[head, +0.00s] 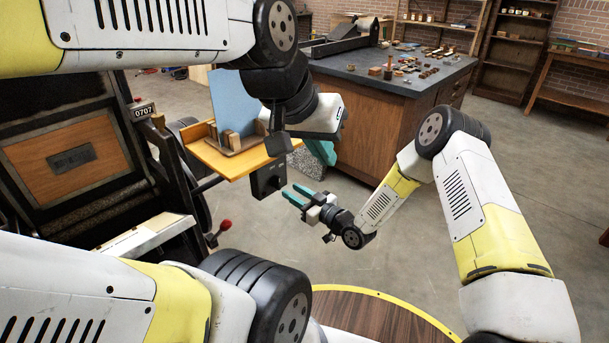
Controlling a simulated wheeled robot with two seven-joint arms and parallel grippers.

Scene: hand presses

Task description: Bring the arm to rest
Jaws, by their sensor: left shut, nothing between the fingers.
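My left arm comes in from the upper left, and its black wrist and white gripper body hang in front of the press's feed shelf. My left gripper (326,153) has teal fingers, partly hidden behind its own body. It is shut and empty, between the shelf and the wooden cabinet. My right arm comes in from the right and bends down to the middle. My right gripper (297,196) points left toward the press, with its two teal fingers apart and nothing between them. It is in free air above the floor.
The black hand press (68,205) stands at the left, with a counter reading 0707 (144,110). Its orange shelf (205,156) carries wooden blocks and a blue sheet (232,108). A red-knobbed lever (225,225) sticks out low. A dark-topped cabinet (385,76) stands behind. Floor right of centre is clear.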

